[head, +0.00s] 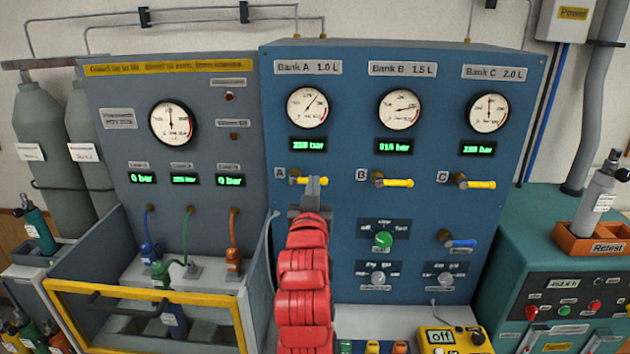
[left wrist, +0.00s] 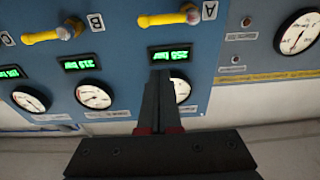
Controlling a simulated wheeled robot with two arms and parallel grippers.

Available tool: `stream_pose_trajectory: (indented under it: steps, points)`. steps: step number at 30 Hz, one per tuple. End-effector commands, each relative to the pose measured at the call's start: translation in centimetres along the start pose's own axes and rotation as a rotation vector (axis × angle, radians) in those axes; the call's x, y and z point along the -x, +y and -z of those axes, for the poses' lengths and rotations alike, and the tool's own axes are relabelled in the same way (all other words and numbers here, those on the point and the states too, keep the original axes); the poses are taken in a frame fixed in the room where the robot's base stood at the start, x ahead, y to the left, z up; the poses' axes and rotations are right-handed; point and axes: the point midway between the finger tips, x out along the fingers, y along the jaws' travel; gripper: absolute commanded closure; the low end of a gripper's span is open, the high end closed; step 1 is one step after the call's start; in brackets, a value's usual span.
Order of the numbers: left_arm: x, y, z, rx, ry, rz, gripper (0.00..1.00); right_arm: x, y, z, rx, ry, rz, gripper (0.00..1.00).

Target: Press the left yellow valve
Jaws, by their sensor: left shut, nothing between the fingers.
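The left yellow valve, marked A (head: 325,181), is a yellow lever lying horizontal on the blue panel under the Bank A gauge and its green display. In the left wrist view it (left wrist: 165,19) shows whole, near the top, with the A label beside it. My left gripper (head: 314,182) is shut and empty, its dark fingers overlapping the lever in the head view. My right gripper is out of view.
Yellow valves B (head: 398,183) and C (head: 481,184) sit to the right on the same panel. A blue lever (head: 461,243) and a green knob (head: 383,240) are lower. A yellow-framed bin (head: 150,292) stands left, and a teal console (head: 570,270) right.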

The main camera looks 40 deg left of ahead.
Motion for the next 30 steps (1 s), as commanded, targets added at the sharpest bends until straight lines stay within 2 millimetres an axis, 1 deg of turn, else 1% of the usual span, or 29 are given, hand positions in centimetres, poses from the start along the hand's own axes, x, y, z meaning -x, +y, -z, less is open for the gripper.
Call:
stream_pose_trajectory:
  steps: [4,7,12,16,17,18,24,30]
  points:
    - [-2.0,-0.2,0.0,-0.002,-0.003,0.004,1.0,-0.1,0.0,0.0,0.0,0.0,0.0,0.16]
    - [-4.0,-0.2,0.5,0.0,-0.002,0.003,1.0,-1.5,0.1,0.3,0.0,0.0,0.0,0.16]
    - [-7.3,-0.1,0.4,0.0,-0.005,0.001,1.0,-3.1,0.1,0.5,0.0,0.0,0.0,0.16]
    - [-9.6,-0.1,0.3,-0.001,-0.006,0.002,1.0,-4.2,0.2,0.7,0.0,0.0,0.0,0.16]
    - [-9.8,-0.1,0.1,-0.001,-0.004,0.001,1.0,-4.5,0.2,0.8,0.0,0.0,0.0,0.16]
    - [-9.4,0.0,-0.6,-0.001,-0.006,0.0,1.0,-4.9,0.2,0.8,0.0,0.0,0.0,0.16]
    - [-8.5,0.0,-2.8,0.001,-0.004,0.0,1.0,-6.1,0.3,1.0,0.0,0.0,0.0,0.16]
    - [-8.2,-0.1,-3.6,0.001,0.003,0.001,1.0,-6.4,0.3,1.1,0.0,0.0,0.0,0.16]
